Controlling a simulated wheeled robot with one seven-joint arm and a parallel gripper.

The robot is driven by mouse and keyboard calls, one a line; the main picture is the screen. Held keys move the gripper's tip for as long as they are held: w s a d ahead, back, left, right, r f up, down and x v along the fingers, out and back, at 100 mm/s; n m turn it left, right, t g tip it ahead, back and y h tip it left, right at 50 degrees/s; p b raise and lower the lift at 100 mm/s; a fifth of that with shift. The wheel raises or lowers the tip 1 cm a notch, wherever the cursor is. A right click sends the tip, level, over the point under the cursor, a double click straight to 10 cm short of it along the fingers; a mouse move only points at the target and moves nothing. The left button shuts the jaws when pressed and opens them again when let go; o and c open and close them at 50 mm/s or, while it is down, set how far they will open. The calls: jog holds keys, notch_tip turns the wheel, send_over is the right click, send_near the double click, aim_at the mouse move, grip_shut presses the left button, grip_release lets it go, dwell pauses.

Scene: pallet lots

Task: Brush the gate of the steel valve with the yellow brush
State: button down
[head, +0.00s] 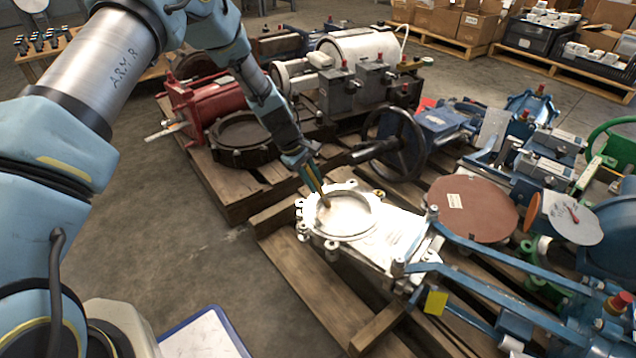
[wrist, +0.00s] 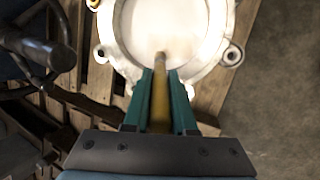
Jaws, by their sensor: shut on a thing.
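The steel valve (head: 383,240) lies on a wooden pallet, its round ring facing up. Its gate (head: 347,214) is the pale disc inside the ring; the gate also fills the top of the wrist view (wrist: 160,22). My gripper (head: 312,180) is above the ring, tilted down toward it. Its green fingers (wrist: 160,90) are shut on the yellow brush (wrist: 160,95). The brush's tip points at the gate near the ring's inner edge; I cannot tell for certain whether it touches.
A black handwheel (head: 396,145) stands just behind the valve. Blue bars (head: 500,279) run from the valve to the right. A red-brown disc (head: 471,208) lies to its right, and a red actuator (head: 196,105) stands at back left. Bare floor (head: 190,255) is at left.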

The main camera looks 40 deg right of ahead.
jog(key=shift+w+d+p, duration=0.2)
jog(key=shift+d+p, duration=0.1)
jog(key=shift+d, duration=1.45)
jog(key=shift+p, duration=0.4)
jog(key=shift+s+a+p, duration=1.25)
jog(key=shift+s+p, duration=1.45)
jog(key=shift+s, duration=0.6)
jog(key=shift+s+d+r, duration=0.15)
jog(key=shift+s+d, duration=0.05)
jog(key=shift+d, duration=0.9)
jog(key=shift+s+d+r, duration=0.1)
jog(key=shift+s+d, duration=0.05)
jog(key=shift+d, duration=0.95)
